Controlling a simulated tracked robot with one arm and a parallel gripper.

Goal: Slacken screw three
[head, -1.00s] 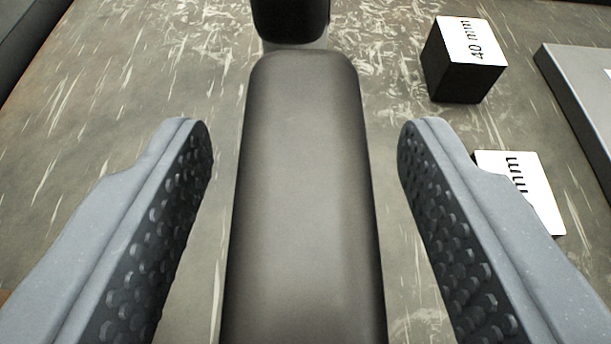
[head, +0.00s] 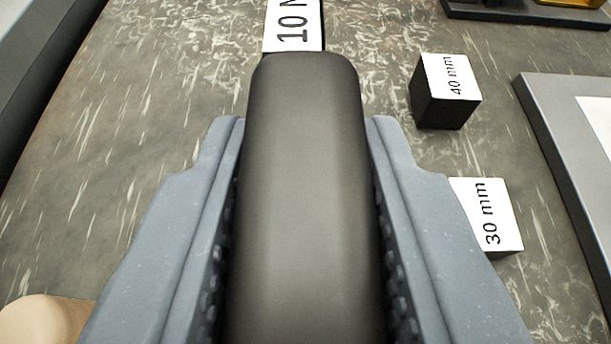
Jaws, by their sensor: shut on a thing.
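A dark grey, rounded handle (head: 300,200) runs up the middle of the head view. My gripper (head: 304,122) is shut on it, with one grey jaw against each long side. Just past the handle's far end is a white label (head: 292,25) reading "10 N", with a black edge, cut off by the top of the picture. I cannot tell whether it belongs to the same tool. Screw three is not in view, and neither is the microscope arm as far as I can tell.
A black block marked "40 mm" (head: 447,92) stands at the right. A block marked "30 mm" (head: 489,215) sits beside the right jaw, partly hidden. A grey plate (head: 545,110) lies at the right edge, and a dark tray (head: 490,12) at the top right. A tan rounded thing (head: 45,322) shows bottom left.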

